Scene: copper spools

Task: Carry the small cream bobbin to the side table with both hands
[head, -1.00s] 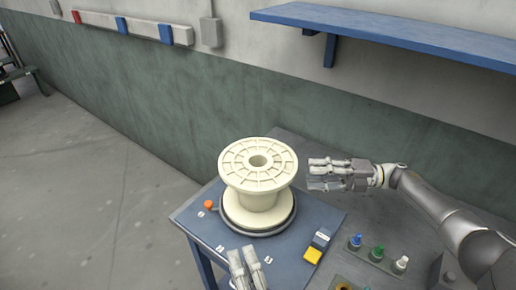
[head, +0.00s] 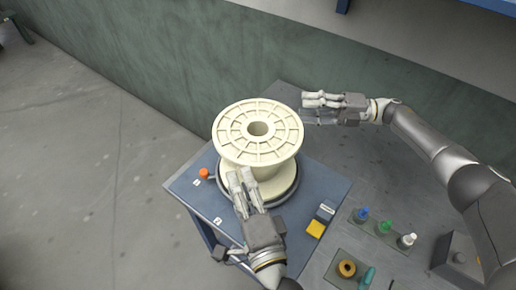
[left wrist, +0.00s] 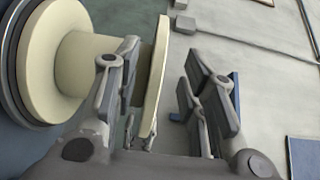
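The cream bobbin (head: 282,136) stands upright on a dark round base (head: 287,197) on a blue table top (head: 190,187). My left gripper (head: 240,180) is at the bobbin's near side, just below the top flange in the head view. In the left wrist view its fingers (left wrist: 165,75) are spread, with the flange (left wrist: 156,85) edge-on in the gap; contact cannot be told. My right gripper (head: 305,108) is beside the flange's far right edge, fingers pointing left. They look parted and empty.
A grey bench (head: 335,150) adjoins the blue table on the right. Floor at left is clear.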

